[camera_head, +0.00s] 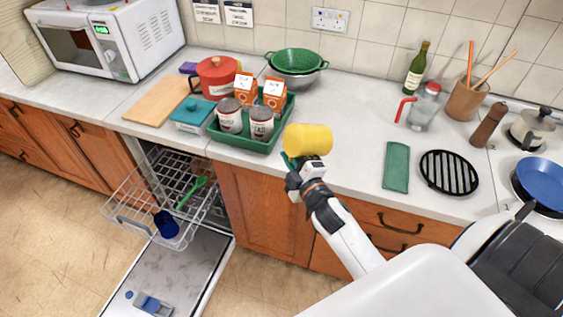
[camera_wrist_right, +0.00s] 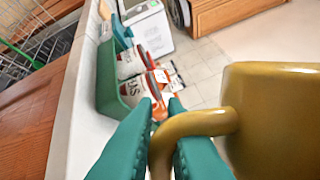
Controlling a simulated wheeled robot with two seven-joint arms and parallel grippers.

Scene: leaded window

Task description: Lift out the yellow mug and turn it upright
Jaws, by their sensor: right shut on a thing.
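The yellow mug (camera_head: 308,140) is in the air by the front edge of the counter, just right of the green tray. It is tilted onto its side, its long axis running roughly left to right. I cannot tell which end is its mouth. My right gripper (camera_head: 290,161) is shut on the mug's handle. In the right wrist view the mug (camera_wrist_right: 275,120) fills the right side. Its handle (camera_wrist_right: 195,127) passes between the teal fingers (camera_wrist_right: 160,140). My left gripper is out of view.
The dishwasher's pulled-out rack (camera_head: 128,196) holds a blue mug (camera_head: 166,224) and a green utensil (camera_head: 191,193). The green tray (camera_head: 262,147) holds cans and cartons. A teal cloth (camera_head: 396,167) and a black trivet (camera_head: 449,172) lie to the right. Counter between mug and cloth is clear.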

